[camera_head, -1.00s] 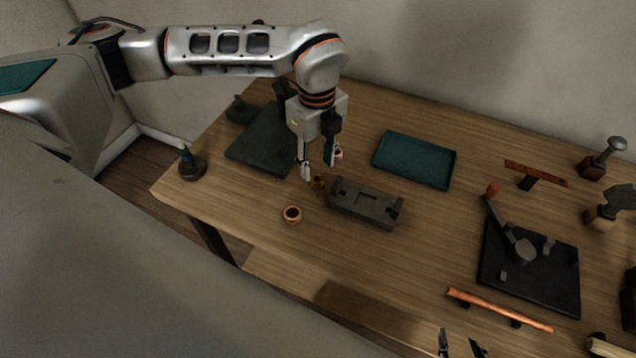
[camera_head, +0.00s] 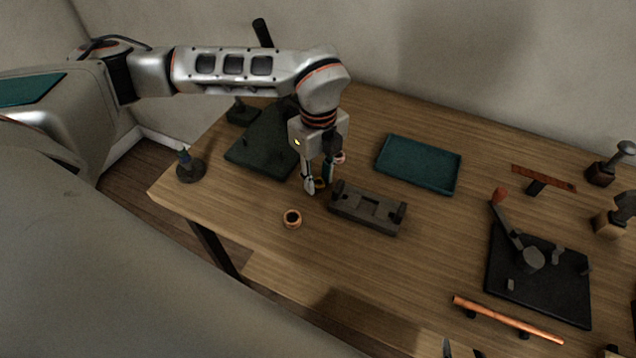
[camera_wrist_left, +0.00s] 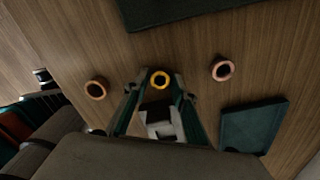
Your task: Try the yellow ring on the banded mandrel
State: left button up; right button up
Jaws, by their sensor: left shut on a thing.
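The yellow ring (camera_head: 320,183) is near the table's middle left, just left of a grey block. My left gripper (camera_head: 317,187) points down with its fingers shut on the ring, low at the table; any gap beneath is not clear. In the left wrist view the yellow ring (camera_wrist_left: 160,72) sits between the fingertips. My right gripper (camera_head: 461,350) shows only two fingertips, apart, at the bottom edge.
A copper ring (camera_head: 292,225) lies in front of the gripper and a pink ring (camera_head: 340,157) behind it. The grey block (camera_head: 366,211) is close at right. A dark green plate (camera_head: 258,150) lies between gripper and mandrel. A teal tray (camera_head: 418,165) is behind right.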

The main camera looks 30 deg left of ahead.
pick_arm(q)
grip_shut()
jog(key=shift+r, duration=0.1)
jog(key=shift+r+p, duration=1.45)
jog(key=shift+r, duration=0.5)
